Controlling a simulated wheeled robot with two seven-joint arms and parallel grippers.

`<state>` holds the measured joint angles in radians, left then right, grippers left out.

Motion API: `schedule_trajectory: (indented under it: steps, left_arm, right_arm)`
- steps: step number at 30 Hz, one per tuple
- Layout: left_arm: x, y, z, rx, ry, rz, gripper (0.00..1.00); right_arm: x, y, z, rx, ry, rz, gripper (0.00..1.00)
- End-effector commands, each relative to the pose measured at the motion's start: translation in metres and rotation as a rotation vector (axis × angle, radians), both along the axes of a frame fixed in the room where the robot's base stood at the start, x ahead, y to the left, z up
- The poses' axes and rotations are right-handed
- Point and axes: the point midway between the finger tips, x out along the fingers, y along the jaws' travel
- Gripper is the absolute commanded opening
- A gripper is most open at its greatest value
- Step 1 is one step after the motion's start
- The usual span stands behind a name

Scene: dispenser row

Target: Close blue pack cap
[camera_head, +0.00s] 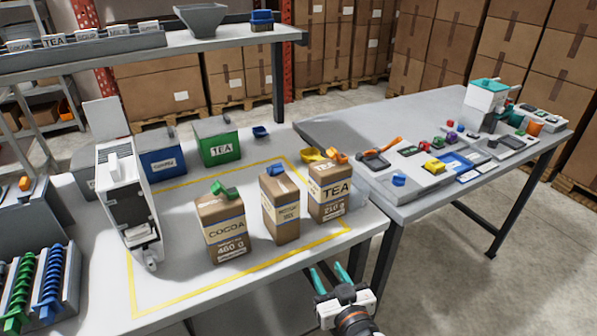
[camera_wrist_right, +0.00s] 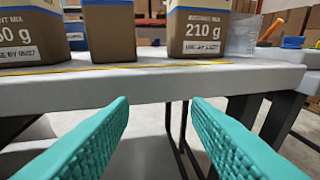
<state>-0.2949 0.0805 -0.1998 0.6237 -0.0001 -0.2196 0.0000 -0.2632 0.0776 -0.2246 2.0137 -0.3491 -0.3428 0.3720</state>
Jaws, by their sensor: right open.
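In the right wrist view the pack tops are out of frame; the 210 g pack (camera_wrist_right: 198,35) is at the upper right. My right gripper (camera_head: 330,280) is open and empty, in front of the table's front edge. My left gripper is not in view.
A white machine (camera_head: 122,195) stands at left, near blue and green spirals. Blue (camera_head: 162,163) and green TEA (camera_head: 220,148) bins stand behind. Small blue pieces lie on the table (camera_head: 261,132) and side table (camera_head: 398,180). A shelf (camera_head: 150,50) overhangs the back.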

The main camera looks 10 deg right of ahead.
Motion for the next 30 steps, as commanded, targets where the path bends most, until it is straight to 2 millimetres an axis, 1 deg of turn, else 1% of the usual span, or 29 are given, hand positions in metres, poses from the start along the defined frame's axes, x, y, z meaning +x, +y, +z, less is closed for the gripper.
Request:
schedule_trajectory:
  steps: [1, 3, 6, 9, 13, 16, 20, 24, 30]
  left_arm:
    - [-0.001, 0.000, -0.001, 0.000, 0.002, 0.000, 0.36]
    - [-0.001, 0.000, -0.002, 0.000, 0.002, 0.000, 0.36]
    - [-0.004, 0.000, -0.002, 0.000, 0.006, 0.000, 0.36]
    - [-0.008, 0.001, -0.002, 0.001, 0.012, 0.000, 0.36]
    - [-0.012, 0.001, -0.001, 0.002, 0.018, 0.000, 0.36]
    - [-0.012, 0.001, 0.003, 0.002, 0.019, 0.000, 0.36]
    - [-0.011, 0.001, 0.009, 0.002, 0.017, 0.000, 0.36]
    - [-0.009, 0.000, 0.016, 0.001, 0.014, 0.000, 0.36]
    - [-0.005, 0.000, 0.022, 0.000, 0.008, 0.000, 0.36]
  right_arm:
    - [0.007, 0.009, 0.038, 0.026, -0.124, 0.026, 0.44]
    - [0.011, 0.020, 0.075, 0.056, -0.262, 0.068, 0.44]
    - [0.011, 0.034, 0.114, 0.084, -0.409, 0.127, 0.44]
    - [0.007, 0.043, 0.137, 0.102, -0.500, 0.171, 0.44]
    - [0.009, 0.049, 0.149, 0.109, -0.540, 0.193, 0.44]
    - [0.020, 0.053, 0.155, 0.110, -0.539, 0.194, 0.44]
    - [0.041, 0.059, 0.165, 0.110, -0.539, 0.193, 0.44]
    - [0.067, 0.068, 0.176, 0.109, -0.539, 0.192, 0.44]
    - [0.096, 0.077, 0.187, 0.109, -0.537, 0.192, 0.44]
